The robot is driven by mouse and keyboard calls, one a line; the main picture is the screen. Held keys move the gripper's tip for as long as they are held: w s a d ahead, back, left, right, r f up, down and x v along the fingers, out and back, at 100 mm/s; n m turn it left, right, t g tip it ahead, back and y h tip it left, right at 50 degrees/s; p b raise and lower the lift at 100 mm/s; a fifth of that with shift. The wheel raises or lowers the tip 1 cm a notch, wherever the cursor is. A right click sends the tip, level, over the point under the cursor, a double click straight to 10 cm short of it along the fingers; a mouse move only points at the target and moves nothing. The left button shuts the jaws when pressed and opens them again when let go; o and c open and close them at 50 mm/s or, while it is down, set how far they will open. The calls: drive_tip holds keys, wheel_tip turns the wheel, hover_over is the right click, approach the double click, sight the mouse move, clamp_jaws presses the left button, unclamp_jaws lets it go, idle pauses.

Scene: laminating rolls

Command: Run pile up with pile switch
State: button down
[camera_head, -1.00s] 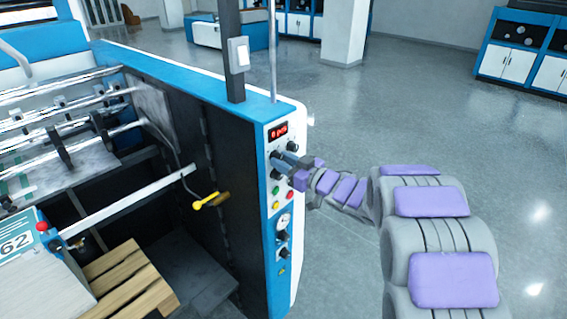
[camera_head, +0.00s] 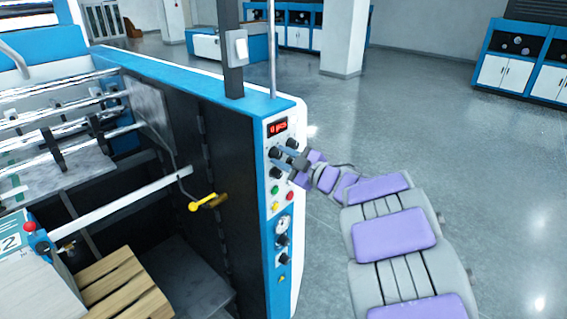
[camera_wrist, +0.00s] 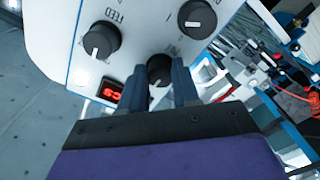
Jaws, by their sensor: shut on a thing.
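The control panel (camera_head: 280,180) is on the narrow end face of the blue-and-white machine. It carries several black knobs and a red digital display (camera_head: 277,128) reading 0 pcs. My gripper (camera_head: 278,154) is at the upper left knob just below the display. In the wrist view, my gripper's two dark fingers (camera_wrist: 160,80) stand on both sides of this black knob (camera_wrist: 159,68) and are shut on it.
Green, red and yellow buttons (camera_head: 276,207) and a round gauge (camera_head: 283,223) lie lower on the panel. A yellow-handled lever (camera_head: 203,202) and a wooden pallet (camera_head: 120,285) are inside the machine. The grey floor (camera_head: 430,130) to the right is open.

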drive_tip(key=shift+n, duration=0.3)
drive_tip(key=shift+f, duration=0.1)
drive_tip(key=c, duration=0.8)
unclamp_jaws()
drive_tip(key=shift+s, duration=0.1)
drive_tip(key=v, duration=1.7)
drive_tip(key=shift+d+p, duration=0.1)
drive_tip(key=shift+p, duration=0.3)
